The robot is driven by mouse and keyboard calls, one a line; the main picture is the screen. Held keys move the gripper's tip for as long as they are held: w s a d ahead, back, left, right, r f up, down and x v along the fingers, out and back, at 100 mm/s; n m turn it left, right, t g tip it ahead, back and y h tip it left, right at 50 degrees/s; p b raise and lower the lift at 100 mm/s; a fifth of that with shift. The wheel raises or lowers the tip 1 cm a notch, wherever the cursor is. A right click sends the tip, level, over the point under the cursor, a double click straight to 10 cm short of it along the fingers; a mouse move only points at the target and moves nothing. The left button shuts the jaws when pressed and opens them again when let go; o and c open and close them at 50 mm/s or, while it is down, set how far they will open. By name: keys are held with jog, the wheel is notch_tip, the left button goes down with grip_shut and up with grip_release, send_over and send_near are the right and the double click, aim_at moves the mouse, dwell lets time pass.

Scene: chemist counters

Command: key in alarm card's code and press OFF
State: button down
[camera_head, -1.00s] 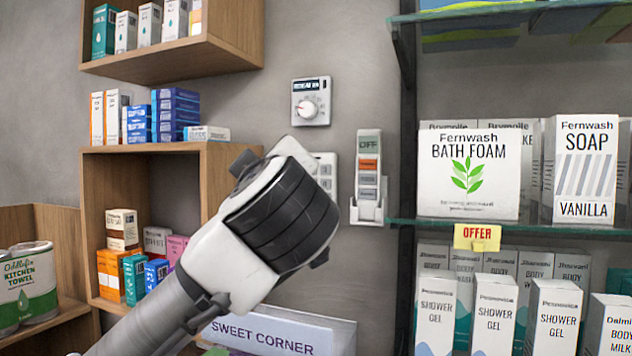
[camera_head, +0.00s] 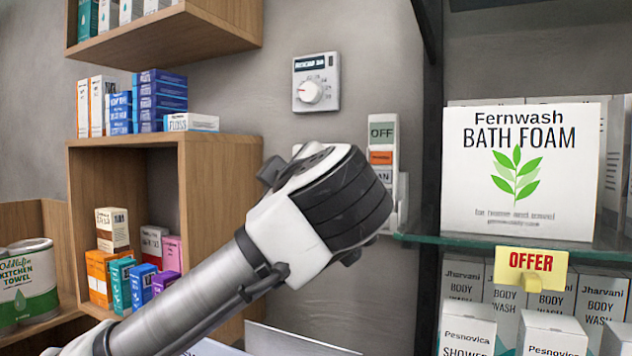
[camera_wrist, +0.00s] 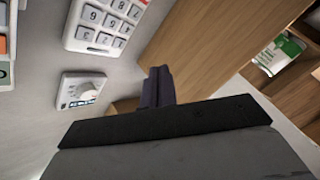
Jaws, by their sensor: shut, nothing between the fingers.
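In the wrist view a white keypad (camera_wrist: 105,22) with grey number keys is on the grey wall, partly cut off by the top edge. In the head view my arm's wrist covers that part of the wall. My gripper (camera_wrist: 158,72) shows in the wrist view as dark fingers, shut and empty, below and to the right of the keypad in the picture and apart from it. A white wall unit marked OFF (camera_head: 382,131), with an orange button, stands right of my wrist, its lower part hidden. I see no alarm card.
A white dial unit (camera_head: 316,83) is on the wall above my wrist; it also shows in the wrist view (camera_wrist: 80,90). Wooden shelves (camera_head: 220,165) with boxes stand left. A glass shelf (camera_head: 480,245) with bath foam (camera_head: 520,215) juts out at right.

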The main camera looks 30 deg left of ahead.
jog(key=w+p, duration=0.2)
jog(key=w, duration=0.6)
jog(key=shift+w+a, duration=0.25)
jog(key=shift+w, duration=0.15)
dwell(1.7)
jog(key=shift+w, duration=0.5)
jog(key=shift+w+b, duration=0.25)
jog(key=shift+b, duration=0.05)
dwell(0.5)
dwell(0.3)
jog(key=shift+s+b, duration=0.65)
jog(key=shift+s, duration=0.05)
